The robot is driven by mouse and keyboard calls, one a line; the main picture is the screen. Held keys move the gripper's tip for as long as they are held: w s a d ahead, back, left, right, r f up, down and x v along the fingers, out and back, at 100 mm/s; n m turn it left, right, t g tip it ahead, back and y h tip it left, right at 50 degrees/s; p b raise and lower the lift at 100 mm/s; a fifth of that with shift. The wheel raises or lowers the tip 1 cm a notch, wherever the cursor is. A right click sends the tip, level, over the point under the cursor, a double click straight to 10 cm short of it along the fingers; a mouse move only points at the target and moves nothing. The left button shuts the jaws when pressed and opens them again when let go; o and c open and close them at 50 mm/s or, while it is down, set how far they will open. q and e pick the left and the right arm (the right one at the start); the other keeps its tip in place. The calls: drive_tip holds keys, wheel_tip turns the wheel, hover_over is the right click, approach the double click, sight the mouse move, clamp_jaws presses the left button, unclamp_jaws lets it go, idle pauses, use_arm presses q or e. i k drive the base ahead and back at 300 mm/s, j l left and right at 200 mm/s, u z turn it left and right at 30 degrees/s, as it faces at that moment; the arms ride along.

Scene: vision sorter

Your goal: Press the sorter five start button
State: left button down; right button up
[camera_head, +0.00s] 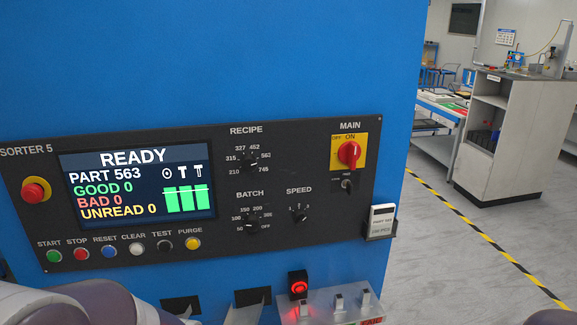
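The sorter 5 control panel (285,238) is a dark plate on the blue machine. The green start button (54,256) is at the panel's lower left, first in a row of buttons under the screen. The screen (138,187) reads READY, PART 563, GOOD 0, BAD 0, UNREAD 0. Parts of my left arm show at the bottom left, below the start button and apart from it in the picture. A small part of my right arm shows at the bottom right edge. Neither gripper is in view.
Beside start are the red stop (81,254), blue reset (109,251) and other buttons. A red emergency knob (34,192) sits above. The main switch (349,154) points to ON. A clear tray with a red-lit part (298,288) juts out below. Open floor lies right.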

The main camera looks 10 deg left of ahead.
sight(53, 256)
drive_tip(key=u, duration=1.7)
